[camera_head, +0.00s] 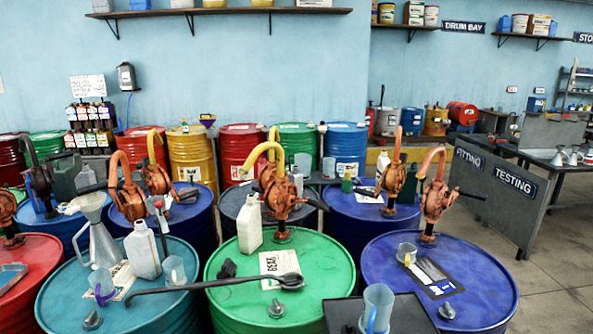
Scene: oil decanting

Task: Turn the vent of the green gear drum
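The green gear drum (330,262) stands front centre. Its label sheet (281,266) reads something like "GEAR". A small grey metal fitting, which looks like the vent (276,309), sits on its lid near the front edge. How far the vent is turned cannot be told. A rusty orange hand pump (282,205) with a yellow spout rises from the back of the lid. A white bottle (249,224) stands at the lid's back left. My gripper is not in view.
A long dark tool (200,287) lies across the teal and green drums, behind the vent. A small black object (227,268) sits on the green lid. A dark tray (408,316) with a clear jug (377,308) is at front right. A blue drum (480,282) stands right.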

